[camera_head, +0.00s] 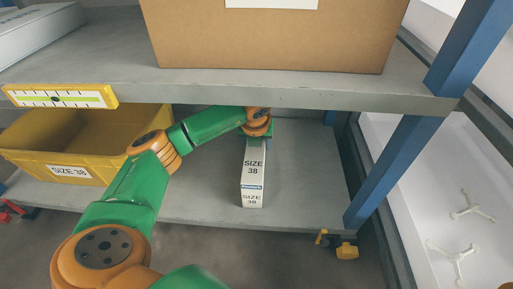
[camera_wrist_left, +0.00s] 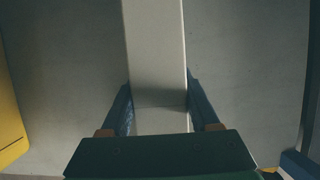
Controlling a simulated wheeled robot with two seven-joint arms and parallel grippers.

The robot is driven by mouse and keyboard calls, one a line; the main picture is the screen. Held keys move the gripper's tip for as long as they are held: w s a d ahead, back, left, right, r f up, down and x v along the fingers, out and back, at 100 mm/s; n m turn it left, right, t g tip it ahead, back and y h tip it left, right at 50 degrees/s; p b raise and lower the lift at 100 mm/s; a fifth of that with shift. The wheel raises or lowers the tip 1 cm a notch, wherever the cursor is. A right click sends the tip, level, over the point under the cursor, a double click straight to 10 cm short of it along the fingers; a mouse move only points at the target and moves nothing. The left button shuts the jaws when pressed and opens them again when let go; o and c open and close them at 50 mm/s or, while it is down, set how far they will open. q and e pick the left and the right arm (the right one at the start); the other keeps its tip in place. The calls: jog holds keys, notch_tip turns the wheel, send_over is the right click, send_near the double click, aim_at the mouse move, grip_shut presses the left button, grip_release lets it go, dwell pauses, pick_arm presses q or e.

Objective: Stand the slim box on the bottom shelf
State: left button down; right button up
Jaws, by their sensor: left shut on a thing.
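The slim box (camera_head: 253,172) is white with "SIZE 38" printed on it. In the head view it is upright on its narrow side at the bottom shelf (camera_head: 310,190), its labelled end towards the front edge. Whether its base touches the shelf is hard to tell. My left gripper is behind it in the head view, mostly hidden by the wrist. In the left wrist view my left gripper (camera_wrist_left: 160,108) has a finger on each side of the slim box (camera_wrist_left: 155,45) and is shut on it. My right gripper is not in view.
A yellow bin (camera_head: 40,150) labelled "SIZE 38" stands on the bottom shelf to the left. The upper shelf (camera_head: 300,93) with a large cardboard box (camera_head: 280,40) hangs over the arm. A blue post (camera_head: 390,165) bounds the right side. Bare shelf lies right of the slim box.

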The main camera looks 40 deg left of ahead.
pick_arm(q)
jog(key=shift+c, duration=0.6)
grip_release()
